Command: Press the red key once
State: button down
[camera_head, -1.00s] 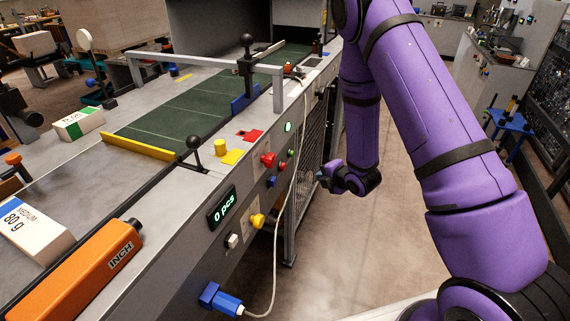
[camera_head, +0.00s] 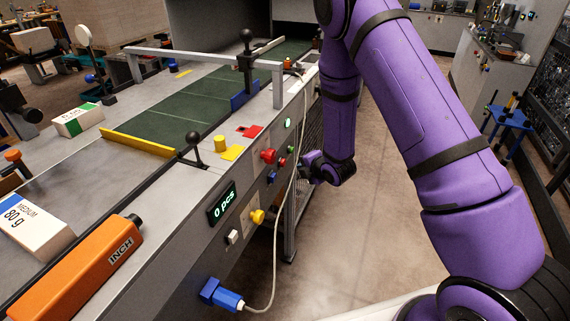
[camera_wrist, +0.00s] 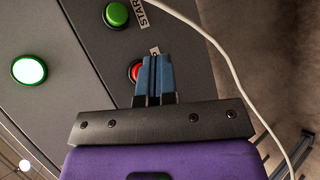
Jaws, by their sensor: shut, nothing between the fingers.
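The red key (camera_wrist: 134,70) is a round red button on the grey panel. In the wrist view my gripper's blue fingers (camera_wrist: 157,62) cover its right part and most of its label. In the head view the red key (camera_head: 283,162) is a small button below a small green one, and my gripper (camera_head: 304,161) is just to its right. The fingers are together and empty, pointing at the panel. I cannot tell whether they touch the key.
A green START button (camera_wrist: 117,14) and a lit green lamp (camera_wrist: 29,70) are near the red key. A larger red knob (camera_head: 267,156) and a blue knob (camera_head: 271,177) sit left of it. A pale cable (camera_head: 277,220) hangs along the panel close to my gripper.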

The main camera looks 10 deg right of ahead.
jog(key=shift+w+a, duration=0.7)
jog(key=shift+a, duration=0.25)
dwell(1.5)
jog(key=shift+w+a, duration=0.2)
jog(key=shift+a, duration=0.1)
jog(key=shift+w+a, duration=0.3)
jog(key=shift+a, duration=0.1)
dwell(0.8)
jog(key=shift+s+d, duration=0.15)
jog(key=shift+d, duration=0.05)
jog(key=shift+s+d, duration=0.4)
jog(key=shift+d, duration=0.1)
dwell(0.3)
jog(key=s+d, duration=0.1)
jog(key=d, duration=0.1)
jog(key=s+d, duration=0.2)
dwell(0.5)
